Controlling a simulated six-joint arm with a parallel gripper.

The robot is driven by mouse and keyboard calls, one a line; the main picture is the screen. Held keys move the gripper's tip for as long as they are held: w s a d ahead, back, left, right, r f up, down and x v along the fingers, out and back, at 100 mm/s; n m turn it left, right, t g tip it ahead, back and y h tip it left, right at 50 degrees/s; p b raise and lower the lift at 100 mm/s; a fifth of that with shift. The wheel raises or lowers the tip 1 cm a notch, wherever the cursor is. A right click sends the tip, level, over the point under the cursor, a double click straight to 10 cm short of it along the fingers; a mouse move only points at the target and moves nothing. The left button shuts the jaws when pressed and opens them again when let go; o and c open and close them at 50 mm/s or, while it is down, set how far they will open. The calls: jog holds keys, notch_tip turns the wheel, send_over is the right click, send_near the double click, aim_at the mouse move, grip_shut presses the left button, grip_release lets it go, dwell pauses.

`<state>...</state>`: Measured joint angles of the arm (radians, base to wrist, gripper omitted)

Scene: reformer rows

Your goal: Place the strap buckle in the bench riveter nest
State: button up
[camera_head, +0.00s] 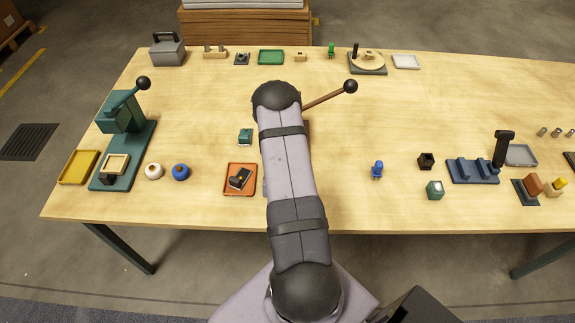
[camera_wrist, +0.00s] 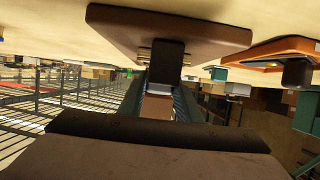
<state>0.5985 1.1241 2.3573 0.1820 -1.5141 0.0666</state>
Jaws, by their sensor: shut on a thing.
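My gripper (camera_wrist: 160,88) shows only in the wrist view; my arm hides it in the head view. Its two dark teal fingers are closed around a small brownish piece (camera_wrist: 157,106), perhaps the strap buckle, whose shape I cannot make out. The wrist picture is upside down, with the table at its top. A brown base (camera_wrist: 205,33) with a black block and small brass parts lies just beyond the fingertips. It may be the bench riveter. In the head view a brown lever with a black ball (camera_head: 350,87) sticks out from behind my arm; its body is mostly hidden.
An orange tray (camera_head: 229,191) with a black part lies left of my arm. A small teal block (camera_head: 245,136) stands behind it. A green lever press (camera_head: 123,112) stands at the left. Blue fixtures (camera_head: 474,171) are at the right. Table between lever and fixtures is mostly clear.

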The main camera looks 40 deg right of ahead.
jog(key=shift+f, duration=0.2)
jog(key=o, duration=1.2)
jog(key=shift+r, duration=0.2)
jog(key=shift+s+a, duration=0.25)
jog(key=shift+a, duration=0.05)
jog(key=shift+b+v, duration=0.45)
jog(key=shift+v, duration=1.95)
